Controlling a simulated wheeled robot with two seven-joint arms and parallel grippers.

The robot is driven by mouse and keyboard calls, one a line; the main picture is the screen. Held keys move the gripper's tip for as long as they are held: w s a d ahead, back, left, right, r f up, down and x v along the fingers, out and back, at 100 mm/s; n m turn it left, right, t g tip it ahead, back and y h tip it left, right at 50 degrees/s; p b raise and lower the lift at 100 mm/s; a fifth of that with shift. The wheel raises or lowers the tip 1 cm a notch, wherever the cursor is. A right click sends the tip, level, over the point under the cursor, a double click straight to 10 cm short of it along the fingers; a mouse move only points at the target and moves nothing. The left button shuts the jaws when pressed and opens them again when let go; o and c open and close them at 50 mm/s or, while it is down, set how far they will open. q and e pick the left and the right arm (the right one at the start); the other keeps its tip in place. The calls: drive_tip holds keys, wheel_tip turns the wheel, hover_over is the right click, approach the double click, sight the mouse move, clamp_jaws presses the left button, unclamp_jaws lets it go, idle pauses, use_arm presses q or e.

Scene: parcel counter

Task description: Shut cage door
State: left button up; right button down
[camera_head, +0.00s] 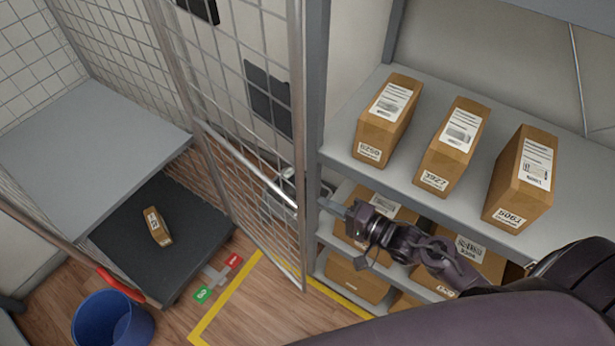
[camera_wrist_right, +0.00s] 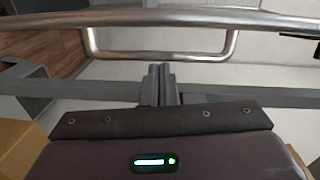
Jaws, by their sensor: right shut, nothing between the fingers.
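The cage door (camera_head: 298,120) is a wire-mesh panel in a metal tube frame. It stands swung open, its free edge close to the shelf post. My right gripper (camera_head: 326,204) is shut and empty beside that free edge, in front of the shelf rack. In the right wrist view, the closed fingers (camera_wrist_right: 160,84) point at a U-shaped metal handle (camera_wrist_right: 120,55) on a tube. The fingertips are close to the handle; I cannot tell if they touch it. The cage (camera_head: 90,130) is at the left, its front open. My left gripper is out of view.
A shelf rack (camera_head: 340,158) with several boxed parcels stands at the right, close to my right arm. A small parcel (camera_head: 157,226) lies on the cage's dark base (camera_head: 200,245). A blue bin (camera_head: 112,322) stands in front. The floor inside the yellow line (camera_head: 225,300) is clear.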

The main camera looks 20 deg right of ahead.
sight(289, 182)
wheel_tip(289, 182, up, 4)
drive_tip(key=y, duration=0.1)
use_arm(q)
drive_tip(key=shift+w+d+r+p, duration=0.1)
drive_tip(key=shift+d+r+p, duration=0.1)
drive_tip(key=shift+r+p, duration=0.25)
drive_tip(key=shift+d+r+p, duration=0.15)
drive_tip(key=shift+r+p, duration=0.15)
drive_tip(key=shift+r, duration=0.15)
use_arm(e)
drive_tip(key=x, duration=0.6)
drive_tip(key=a+x, duration=0.1)
drive_tip(key=x, duration=0.2)
drive_tip(key=shift+a, duration=0.2)
drive_tip(key=shift+s+a+m, duration=0.1)
drive_tip(key=shift+m, duration=0.2)
